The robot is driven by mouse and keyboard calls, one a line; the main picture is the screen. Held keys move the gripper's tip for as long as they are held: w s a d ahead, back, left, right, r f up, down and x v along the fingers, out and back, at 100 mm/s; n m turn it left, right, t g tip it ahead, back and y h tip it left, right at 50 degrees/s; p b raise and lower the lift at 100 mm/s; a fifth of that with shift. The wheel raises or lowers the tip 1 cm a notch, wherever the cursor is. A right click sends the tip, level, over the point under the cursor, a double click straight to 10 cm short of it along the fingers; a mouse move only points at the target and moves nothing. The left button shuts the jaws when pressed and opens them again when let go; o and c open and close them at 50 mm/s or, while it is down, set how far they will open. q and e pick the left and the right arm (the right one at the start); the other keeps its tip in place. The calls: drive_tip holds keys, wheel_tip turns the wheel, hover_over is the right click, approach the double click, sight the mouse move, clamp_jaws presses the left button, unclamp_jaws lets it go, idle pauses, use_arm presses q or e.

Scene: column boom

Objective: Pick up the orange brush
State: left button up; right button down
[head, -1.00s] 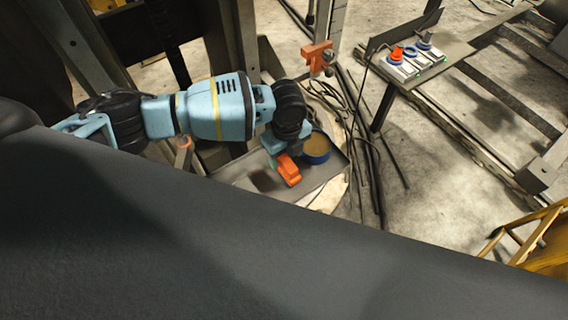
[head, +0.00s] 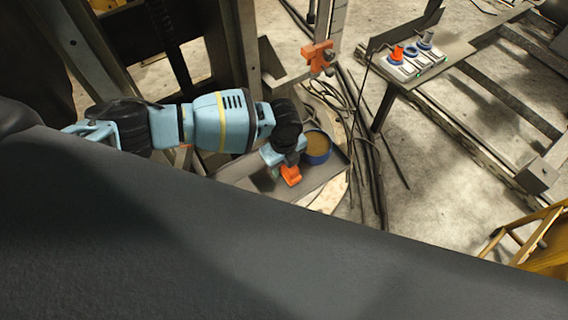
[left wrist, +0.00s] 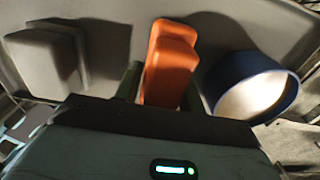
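The orange brush (head: 291,176) lies on the grey tray (head: 322,190), partly hidden by my left gripper (head: 284,161) in the head view. In the left wrist view the orange brush (left wrist: 168,62) stretches away from the gripper, its near end between the two dark fingers (left wrist: 163,95). One finger shows on each side of it, and the gripper looks open around it. Whether the fingers touch it is hard to see. My right gripper is not in view.
A blue-rimmed round tub (head: 318,148) stands right of the brush; in the wrist view the tub (left wrist: 252,88) is close to it. A grey block (left wrist: 45,62) lies left of it. An orange clamp (head: 318,57) is on the metal post behind. Cables lie right of the tray.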

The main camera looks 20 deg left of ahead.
use_arm(q)
drive_tip(key=c, duration=0.6)
wheel_tip(320, 180, up, 10)
drive_tip(key=shift+r+p, duration=0.1)
drive_tip(key=shift+p, duration=0.3)
